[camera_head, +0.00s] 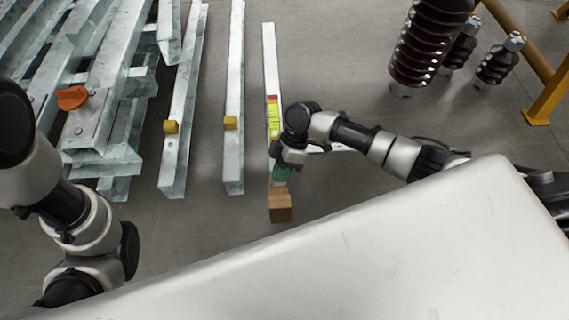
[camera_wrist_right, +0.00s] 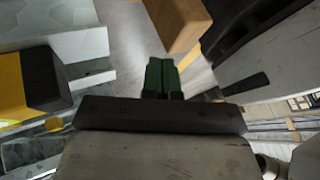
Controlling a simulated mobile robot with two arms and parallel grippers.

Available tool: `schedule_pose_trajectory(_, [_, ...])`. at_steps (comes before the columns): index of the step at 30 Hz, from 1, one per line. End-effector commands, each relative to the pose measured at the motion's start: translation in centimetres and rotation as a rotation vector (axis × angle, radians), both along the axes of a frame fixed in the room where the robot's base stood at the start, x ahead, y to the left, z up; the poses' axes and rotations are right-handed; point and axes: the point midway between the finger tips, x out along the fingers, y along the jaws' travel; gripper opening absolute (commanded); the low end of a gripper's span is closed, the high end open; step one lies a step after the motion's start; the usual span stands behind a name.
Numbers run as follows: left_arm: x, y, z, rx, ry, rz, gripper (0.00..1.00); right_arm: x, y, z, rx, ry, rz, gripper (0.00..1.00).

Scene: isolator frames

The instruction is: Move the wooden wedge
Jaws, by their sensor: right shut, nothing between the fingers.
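The wooden wedge (camera_head: 280,207) is a brown block at the near end of a narrow steel beam (camera_head: 268,55), in the middle of the head view. In the right wrist view its brown wood (camera_wrist_right: 180,22) shows at the top, just beyond the fingertips. My right gripper (camera_head: 282,174) is at the far side of the wedge in the head view. Its green fingers (camera_wrist_right: 162,77) are closed together with nothing between them. I cannot tell whether they touch the wedge. My left arm shows at the left, but its gripper is out of view.
A yellow-green level-like object (camera_head: 273,116) lies on the beam beside my right arm. Other steel beams (camera_head: 235,80) with small yellow blocks (camera_head: 231,122) lie to the left. Dark ribbed insulators (camera_head: 425,45) stand at upper right. Grey floor (camera_head: 345,195) is clear right of the wedge.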

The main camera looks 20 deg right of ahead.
Motion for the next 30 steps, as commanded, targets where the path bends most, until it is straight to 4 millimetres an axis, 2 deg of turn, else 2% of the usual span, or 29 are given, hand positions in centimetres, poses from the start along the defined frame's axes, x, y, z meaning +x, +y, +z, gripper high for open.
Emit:
schedule_pose_trajectory(1, [-0.5, 0.0, -0.6, 0.0, -0.017, 0.0, 0.0, -0.3, 0.5, -1.3, 0.002, 0.0, 0.001, 0.0])
schedule_pose_trajectory(3, [-1.0, 0.0, -0.7, 0.001, -0.031, 0.001, 0.0, -0.7, 1.1, -2.1, 0.002, -0.001, 0.0, 0.0])
schedule_pose_trajectory(9, [-0.7, 0.0, -1.7, 0.001, -0.023, 0.001, 0.0, -1.3, 1.9, -3.2, 0.001, -0.001, -0.001, 0.0])
schedule_pose_trajectory(21, [-0.7, 0.0, -1.6, 0.001, -0.023, 0.001, 0.0, -1.4, 2.1, -3.2, 0.0, -0.001, -0.002, 0.0])
schedule_pose_trajectory(30, [-0.7, 0.0, 0.6, 0.001, -0.024, 0.001, 0.0, -2.6, 2.4, -2.9, 0.001, 0.002, -0.002, 0.0])
